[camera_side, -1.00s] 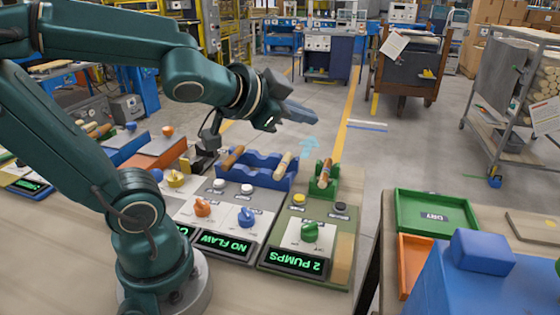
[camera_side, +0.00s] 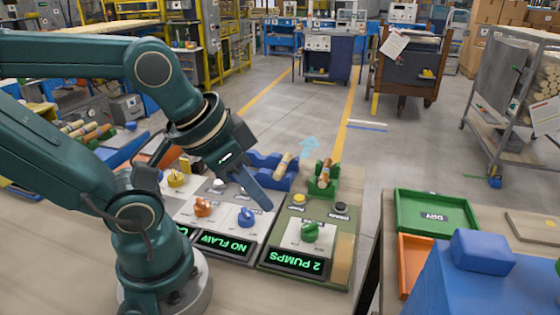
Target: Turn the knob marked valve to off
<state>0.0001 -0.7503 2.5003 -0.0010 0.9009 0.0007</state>
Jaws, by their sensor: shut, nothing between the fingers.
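My gripper (camera_side: 265,204) is shut and empty. It points down and to the right, with its fingertips in the air just behind and right of the blue knob (camera_side: 246,217), apart from it as far as I can see. An orange knob (camera_side: 202,206) sits left of the blue one on the grey panel with the "NO FLAW" display (camera_side: 225,245). A green knob (camera_side: 310,232) is on the green panel with the "2 PUMPS" display (camera_side: 292,262). A yellow knob (camera_side: 176,178) is further left. The knob labels are too small to read, so I cannot tell which is marked valve.
A yellow button (camera_side: 299,199) and a black button (camera_side: 340,207) stand behind the green knob. A green rack (camera_side: 323,188) and a blue rack (camera_side: 288,178) hold turned wood pieces. A green tray (camera_side: 435,230) is at the right, past a gap.

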